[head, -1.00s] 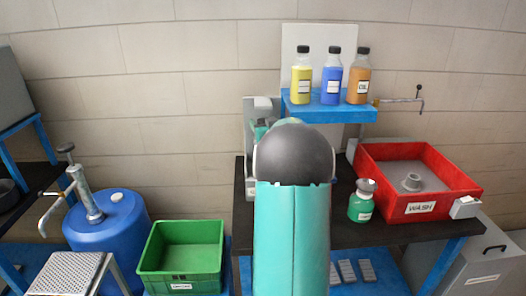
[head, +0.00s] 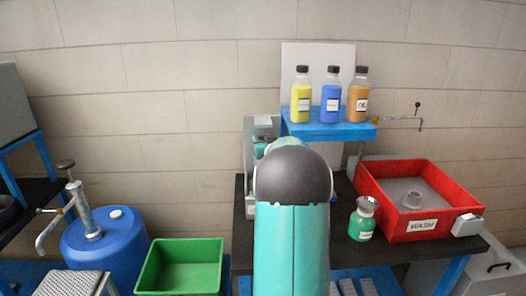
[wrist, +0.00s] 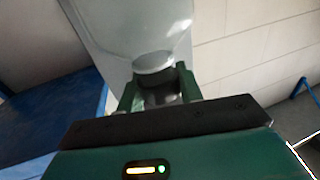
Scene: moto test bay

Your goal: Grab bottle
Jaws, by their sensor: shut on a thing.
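In the wrist view, my gripper (wrist: 158,95) has its green fingers closed on the grey neck and cap of a pale grey, bottle-like thing (wrist: 125,30). Its body spreads toward the top of the picture, and its lower part is out of frame. In the head view my own arm hides the gripper and what it holds. Yellow (head: 301,100), blue (head: 331,99) and orange (head: 358,100) bottles with dark caps stand upright on a blue shelf (head: 330,132). A green bottle (head: 361,222) with a grey cap stands on the dark bench, apart from my arm.
A red WASH tray (head: 408,228) sits on the bench at right. A green crate (head: 180,285) and a blue drum (head: 104,247) with a hand pump stand at left. A grey machine (head: 258,135) is partly hidden behind my arm. A tap (head: 405,119) juts out near the shelf.

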